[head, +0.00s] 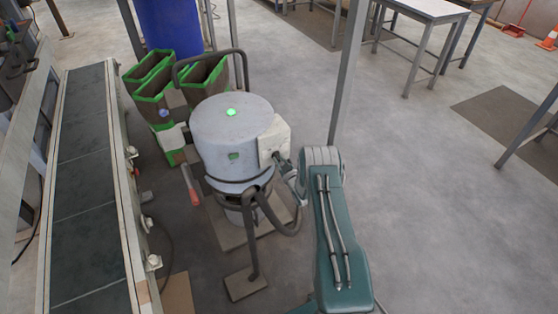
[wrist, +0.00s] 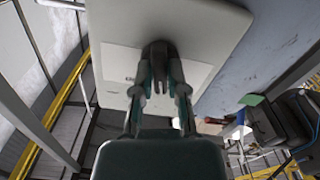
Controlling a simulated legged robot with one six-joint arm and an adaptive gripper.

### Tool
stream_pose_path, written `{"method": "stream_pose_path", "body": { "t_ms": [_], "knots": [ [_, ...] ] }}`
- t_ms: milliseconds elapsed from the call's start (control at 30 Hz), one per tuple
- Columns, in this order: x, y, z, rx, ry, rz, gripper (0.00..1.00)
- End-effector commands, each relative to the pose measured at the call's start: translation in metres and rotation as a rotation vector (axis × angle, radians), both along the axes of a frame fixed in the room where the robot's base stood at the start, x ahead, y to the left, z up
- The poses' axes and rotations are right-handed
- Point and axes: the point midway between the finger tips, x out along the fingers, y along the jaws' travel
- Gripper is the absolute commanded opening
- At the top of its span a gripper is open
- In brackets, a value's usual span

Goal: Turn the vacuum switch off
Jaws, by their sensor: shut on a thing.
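The vacuum is a grey drum (head: 222,150) with a bright green light (head: 231,113) on top. A cream switch box (head: 274,138) is fixed to its right side and fills the upper middle of the wrist view (wrist: 215,22). A dark switch knob (wrist: 157,50) stands out from the box face. My gripper (wrist: 160,68) is shut on the knob, one finger on each side. In the head view my gripper (head: 284,161) is small and partly hidden at the box. The knob's exact angle is hard to tell.
A conveyor belt (head: 88,190) runs along the left. Green-edged bins (head: 155,80) and a blue barrel (head: 172,25) stand behind the vacuum. A grey post (head: 348,75) rises close behind my arm. A dark hose (head: 275,215) hangs below the box.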

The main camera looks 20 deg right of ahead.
Motion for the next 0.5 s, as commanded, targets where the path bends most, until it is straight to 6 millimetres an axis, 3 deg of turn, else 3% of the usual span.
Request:
{"method": "stream_pose_path", "body": {
  "t_ms": [500],
  "knots": [
    [0.0006,0.001,-0.0002,-0.233,-0.008,0.001,0.0]
  ]
}}
